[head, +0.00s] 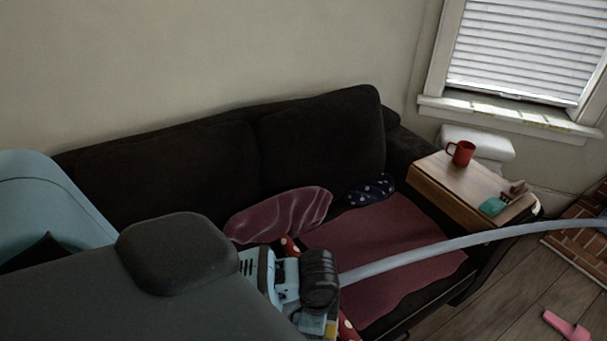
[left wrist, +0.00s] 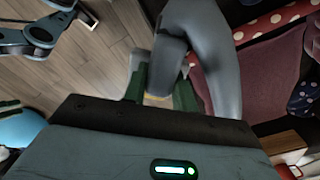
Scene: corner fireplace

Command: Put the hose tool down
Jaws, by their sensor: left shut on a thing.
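The hose tool is a long pale grey-blue tube (head: 425,250). In the head view it runs from my left gripper (head: 312,318) rightward past the sofa and side table to the right edge. In the left wrist view its thick, smooth grey curved part (left wrist: 213,52) fills the upper middle. My left gripper (left wrist: 160,92) is shut on the hose tool, with its dark green fingers around it. The gripper is above the front of the sofa; the exact grip point is partly hidden by my wrist.
A dark sofa (head: 325,145) stands along the wall with a maroon seat cover (head: 385,245) and cushions. A wooden side table (head: 450,185) holds a red mug (head: 461,153) and a teal object (head: 493,206). A pink object (head: 566,325) lies on the open wooden floor. A brick hearth (head: 590,215) is at right.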

